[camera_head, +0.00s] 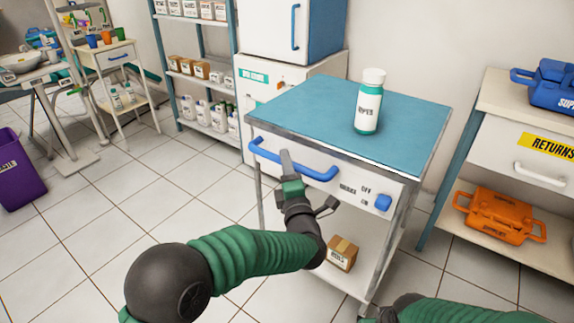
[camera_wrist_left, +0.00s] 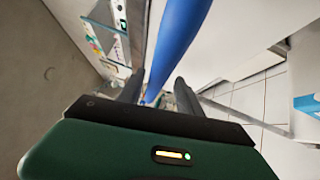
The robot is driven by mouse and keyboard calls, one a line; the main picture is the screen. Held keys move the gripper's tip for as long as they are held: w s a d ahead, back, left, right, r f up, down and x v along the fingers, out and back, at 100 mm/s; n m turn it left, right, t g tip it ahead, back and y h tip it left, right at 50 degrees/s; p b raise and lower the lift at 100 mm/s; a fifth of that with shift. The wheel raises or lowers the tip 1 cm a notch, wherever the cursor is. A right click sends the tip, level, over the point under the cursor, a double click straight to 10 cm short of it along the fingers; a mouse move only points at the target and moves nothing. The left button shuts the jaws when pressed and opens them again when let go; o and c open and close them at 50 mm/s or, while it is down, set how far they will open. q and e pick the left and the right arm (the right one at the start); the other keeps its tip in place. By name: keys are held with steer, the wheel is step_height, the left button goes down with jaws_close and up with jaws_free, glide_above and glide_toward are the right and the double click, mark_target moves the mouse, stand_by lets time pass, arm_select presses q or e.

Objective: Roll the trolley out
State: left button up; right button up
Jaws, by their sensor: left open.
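The trolley (camera_head: 424,160) has a blue top, white body, metal legs and a lower shelf. Its blue bar handle (camera_head: 318,172) runs across the front. My left gripper (camera_head: 287,160) is open at the handle's middle. In the left wrist view the blue handle (camera_wrist_left: 182,38) runs between the two open fingers; I cannot tell whether they touch it. A blue brake knob (camera_head: 383,202) sits right of the handle beside OFF and ON labels; its setting is unclear. Part of my right arm shows at the bottom edge; its fingers cannot be made out.
A white bottle with a green label (camera_head: 369,101) stands upright on the trolley top. A small cardboard box (camera_head: 342,253) sits on its lower shelf. A returns cabinet (camera_head: 495,150) stands to the right and a white cabinet (camera_head: 262,85) behind. Open tiled floor lies to the left.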

arm_select(q)
steer(key=shift+r, duration=0.2)
steer(key=shift+s+d, duration=0.1)
steer(key=shift+s, duration=0.2)
steer(key=s+d+f+p, duration=0.1)
steer(key=s+p, duration=0.1)
steer(key=s, duration=0.6)
steer(key=s+d+f+p, duration=0.1)
steer(key=s+p, duration=0.2)
steer(key=s, duration=0.5)
steer(key=shift+d+f, duration=0.25)
steer(key=shift+d, duration=0.05)
steer(key=shift+w, duration=0.1)
